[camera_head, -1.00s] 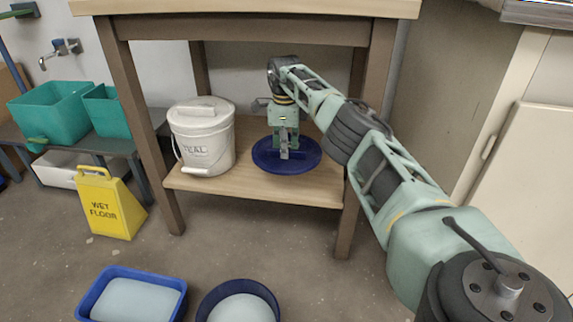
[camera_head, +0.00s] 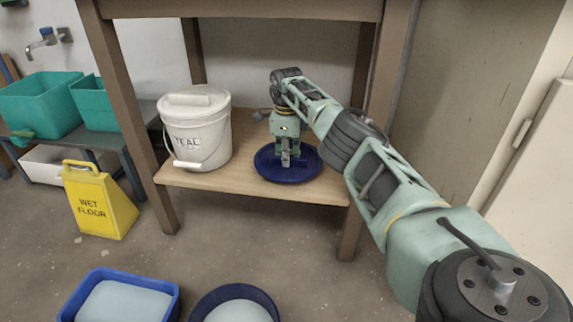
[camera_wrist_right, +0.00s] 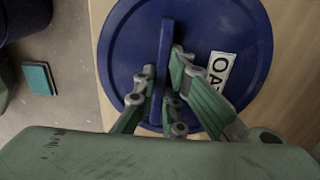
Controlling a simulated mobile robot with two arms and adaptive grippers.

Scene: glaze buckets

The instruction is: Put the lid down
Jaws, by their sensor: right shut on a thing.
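A round dark blue lid (camera_head: 306,171) is at the lower shelf of the wooden table, right of the white bucket. In the right wrist view the lid (camera_wrist_right: 125,50) shows a raised bar handle (camera_wrist_right: 166,60) and a white label (camera_wrist_right: 219,75), partly hidden by a finger. My right gripper (camera_head: 287,160) points down over the lid's middle. In the wrist view its fingers (camera_wrist_right: 164,80) are on both sides of the bar handle, shut on it. The lid looks level, at or just above the shelf board; I cannot tell whether it touches. My left gripper is not in view.
A white lidded bucket (camera_head: 200,135) marked TEAL stands on the shelf (camera_head: 230,180) left of the lid. A table leg (camera_head: 362,150) stands close to my right arm. A yellow wet floor sign (camera_head: 100,203), a blue tub (camera_head: 165,304) and a round blue bucket (camera_head: 262,296) are on the floor.

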